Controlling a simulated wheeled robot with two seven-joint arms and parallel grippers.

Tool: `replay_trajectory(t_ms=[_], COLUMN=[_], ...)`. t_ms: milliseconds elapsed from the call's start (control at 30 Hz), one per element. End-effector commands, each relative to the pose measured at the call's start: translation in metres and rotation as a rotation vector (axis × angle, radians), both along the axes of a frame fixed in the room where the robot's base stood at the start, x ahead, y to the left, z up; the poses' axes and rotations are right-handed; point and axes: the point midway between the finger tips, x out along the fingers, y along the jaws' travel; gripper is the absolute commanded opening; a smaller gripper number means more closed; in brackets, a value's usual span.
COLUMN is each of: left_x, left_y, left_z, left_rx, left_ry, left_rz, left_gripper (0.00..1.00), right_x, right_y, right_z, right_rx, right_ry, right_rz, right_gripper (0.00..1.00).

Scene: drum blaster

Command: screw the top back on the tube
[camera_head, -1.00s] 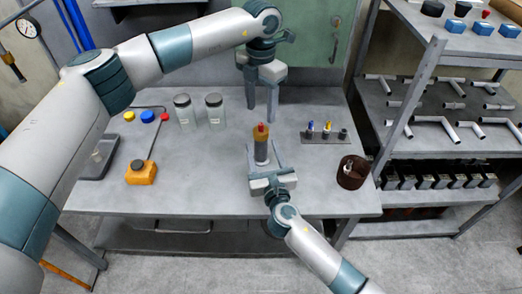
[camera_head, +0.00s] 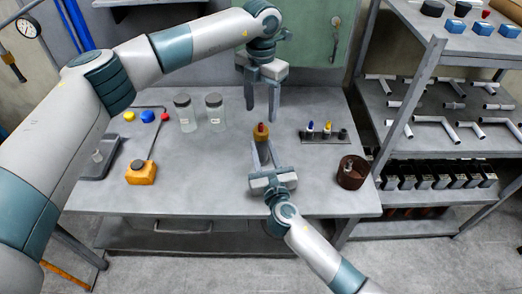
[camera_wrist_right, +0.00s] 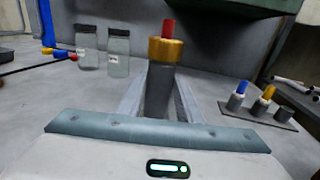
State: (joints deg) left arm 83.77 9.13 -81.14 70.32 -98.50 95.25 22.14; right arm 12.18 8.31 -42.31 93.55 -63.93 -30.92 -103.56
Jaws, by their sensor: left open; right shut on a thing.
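The tube is grey with a gold-orange collar and a red piece on top. It shows in the head view (camera_head: 261,131) and upright in the right wrist view (camera_wrist_right: 160,88). My right gripper (camera_head: 262,145) comes from the front and is shut on the tube's body, below the collar. In the head view the collar hides most of the body. My left gripper (camera_head: 260,112) is open and empty, pointing down just behind and above the tube. I cannot tell whether the collar or the red piece is the top.
A small rack (camera_head: 324,137) with blue- and yellow-tipped pieces stands at the right. A brown bowl (camera_head: 352,177) sits near the table's right edge. Two glass jars (camera_head: 184,115) stand at the back left. An orange block (camera_head: 141,173) lies further left.

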Motion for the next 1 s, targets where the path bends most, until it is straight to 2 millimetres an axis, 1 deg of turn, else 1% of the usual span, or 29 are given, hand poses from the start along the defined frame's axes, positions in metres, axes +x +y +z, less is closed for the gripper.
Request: replay_trajectory(t_ms=[267, 1000], left_x=[-0.0004, -0.0004], left_y=[-0.0003, -0.0006], left_z=[-0.0003, -0.0002], left_rx=[0.001, 0.0], left_ry=[0.001, 0.0], left_rz=[0.336, 1.464], left_gripper=[0.52, 0.52], right_x=[-0.0002, -0.0003], right_y=[0.0, -0.0001], right_z=[-0.0005, -0.0007], right_rx=[-0.001, -0.001], right_ry=[0.001, 0.001], right_rz=[0.0, 0.0], right_gripper=[0.0, 0.0])
